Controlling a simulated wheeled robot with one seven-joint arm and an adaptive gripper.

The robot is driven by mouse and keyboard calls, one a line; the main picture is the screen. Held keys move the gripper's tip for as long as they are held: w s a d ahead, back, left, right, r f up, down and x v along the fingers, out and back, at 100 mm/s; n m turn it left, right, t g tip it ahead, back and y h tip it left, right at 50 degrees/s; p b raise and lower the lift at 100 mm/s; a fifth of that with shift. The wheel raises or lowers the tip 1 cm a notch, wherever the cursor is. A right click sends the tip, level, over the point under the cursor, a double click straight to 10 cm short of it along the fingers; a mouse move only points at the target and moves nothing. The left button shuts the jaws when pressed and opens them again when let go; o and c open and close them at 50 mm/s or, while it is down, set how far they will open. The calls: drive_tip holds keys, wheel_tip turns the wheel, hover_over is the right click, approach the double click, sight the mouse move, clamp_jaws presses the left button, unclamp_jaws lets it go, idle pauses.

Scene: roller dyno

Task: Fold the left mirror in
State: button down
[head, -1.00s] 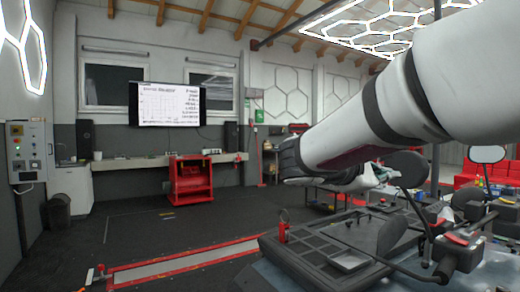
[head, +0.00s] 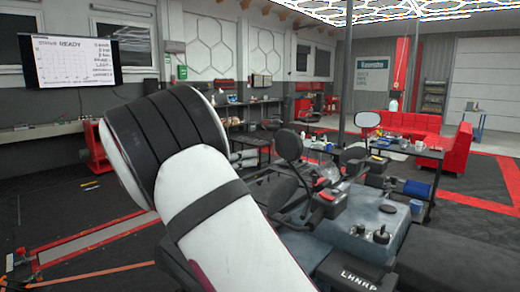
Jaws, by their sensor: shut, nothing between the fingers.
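The vehicle (head: 372,220) stands to the right of my arm in the head view. A dark oval mirror (head: 288,146) stands upright on a thin stem at the left of its handlebar. A second dark rounded piece (head: 283,192) sits just below it, and I cannot tell what it is. Another mirror (head: 367,119) with a pale face rises farther right. My white and black arm fills the lower middle, left of the dark mirror. My gripper does not show. I cannot tell where it is relative to the mirror.
A handlebar control with a red switch (head: 328,197) is close to the mirror stem. Tables with tools (head: 405,150) and a red sofa (head: 452,150) stand behind the vehicle. A red-edged floor strip (head: 95,240) lies at left, with open dark floor around it.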

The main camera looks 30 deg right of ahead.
sight(295, 151)
drive_tip(key=d+p, duration=0.1)
drive_tip(key=d, duration=0.6)
drive_tip(key=d+p, duration=0.1)
drive_tip(key=d, duration=0.2)
drive_tip(key=shift+s+d+r+p, duration=0.1)
drive_tip(key=shift+s+d+p, duration=0.15)
drive_tip(key=shift+d+p, duration=0.15)
drive_tip(key=shift+d, duration=0.75)
drive_tip(key=shift+d, duration=0.6)
drive_tip(key=shift+s+a, duration=0.1)
